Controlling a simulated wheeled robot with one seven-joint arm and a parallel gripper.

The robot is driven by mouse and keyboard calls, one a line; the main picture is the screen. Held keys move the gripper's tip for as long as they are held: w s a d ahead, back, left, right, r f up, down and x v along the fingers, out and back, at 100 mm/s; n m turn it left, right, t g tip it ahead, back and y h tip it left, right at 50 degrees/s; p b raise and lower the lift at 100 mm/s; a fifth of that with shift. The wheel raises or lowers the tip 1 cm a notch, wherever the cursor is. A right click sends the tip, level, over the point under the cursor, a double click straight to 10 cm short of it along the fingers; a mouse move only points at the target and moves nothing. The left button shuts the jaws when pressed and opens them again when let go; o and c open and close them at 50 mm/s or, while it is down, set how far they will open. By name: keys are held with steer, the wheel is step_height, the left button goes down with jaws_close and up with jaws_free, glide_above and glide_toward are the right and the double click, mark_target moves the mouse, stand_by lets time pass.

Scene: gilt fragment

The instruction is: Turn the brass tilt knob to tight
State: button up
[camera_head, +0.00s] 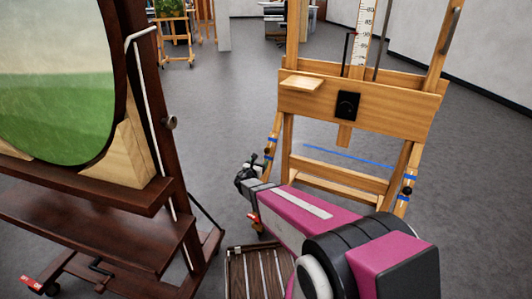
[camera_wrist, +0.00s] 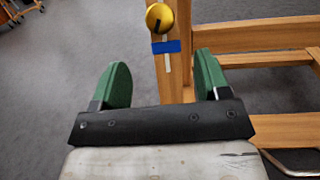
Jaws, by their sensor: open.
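In the wrist view, a round brass knob (camera_wrist: 154,20) with a dark pointer line sits on the wooden easel's leg (camera_wrist: 175,75), just above a blue band (camera_wrist: 166,46). My gripper (camera_wrist: 162,66) is open, with its two green fingertips spread below the knob in the picture and nothing between them. The knob is apart from the fingers. In the head view, my gripper (camera_head: 244,180) is small and dark, left of the wooden easel (camera_head: 372,105). A small knob there, by the blue band (camera_head: 272,140) on the left leg, is too small to read.
A dark easel (camera_head: 82,222) with a round green painting (camera_head: 55,80) stands close on the left. A slatted wooden thing (camera_head: 258,275) is below my arm. The right leg has another blue band (camera_head: 410,177). Grey floor (camera_head: 228,110) is clear between the easels.

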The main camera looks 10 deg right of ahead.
mark_target(267, 152)
steer(key=x, duration=0.9)
steer(key=shift+w+d, duration=0.2)
steer(key=shift+w, duration=0.05)
steer(key=shift+c, duration=0.3)
steer(key=c, duration=0.9)
